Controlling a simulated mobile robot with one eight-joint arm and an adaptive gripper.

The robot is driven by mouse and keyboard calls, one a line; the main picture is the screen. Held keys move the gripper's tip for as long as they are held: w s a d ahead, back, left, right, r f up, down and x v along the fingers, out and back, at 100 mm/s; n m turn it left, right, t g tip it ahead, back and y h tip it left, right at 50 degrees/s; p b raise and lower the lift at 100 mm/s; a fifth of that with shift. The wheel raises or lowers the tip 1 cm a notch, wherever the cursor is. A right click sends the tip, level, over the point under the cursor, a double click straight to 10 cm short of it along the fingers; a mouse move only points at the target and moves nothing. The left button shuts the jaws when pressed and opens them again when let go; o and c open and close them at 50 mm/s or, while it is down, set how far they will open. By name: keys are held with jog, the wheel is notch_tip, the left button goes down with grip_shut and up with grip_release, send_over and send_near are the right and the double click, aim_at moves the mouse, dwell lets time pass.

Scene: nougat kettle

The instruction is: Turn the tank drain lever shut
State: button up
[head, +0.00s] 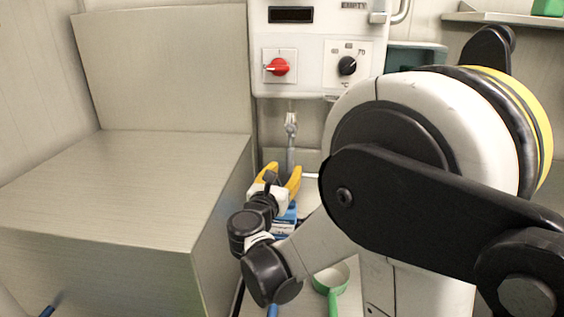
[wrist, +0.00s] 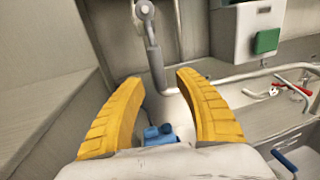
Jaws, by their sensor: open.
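I cannot tell for sure which part is the tank drain lever. A grey metal pipe with a jointed fitting (head: 291,124) hangs below the control panel; it also shows in the wrist view (wrist: 153,50), upright beyond the fingertips. In the wrist view, a red-handled lever (wrist: 292,87) is on piping at the right, and a blue-handled lever (wrist: 285,160) is at the lower right. My gripper (head: 281,176) is open, with yellow fingers apart, below the panel. In the wrist view my gripper (wrist: 160,78) has nothing between its fingertips that I can see held.
The white panel (head: 312,88) carries a red knob (head: 278,67) and a black knob (head: 347,66). A large beige block (head: 120,190) fills the left. A green pan (head: 330,278) lies low in front. A blue item (wrist: 158,133) shows behind the fingers. My arm hides much of the right.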

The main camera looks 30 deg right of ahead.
aim_at(289, 164)
jog(key=x, duration=0.5)
jog(key=shift+a, duration=0.1)
jog(key=shift+c, duration=0.4)
grip_shut()
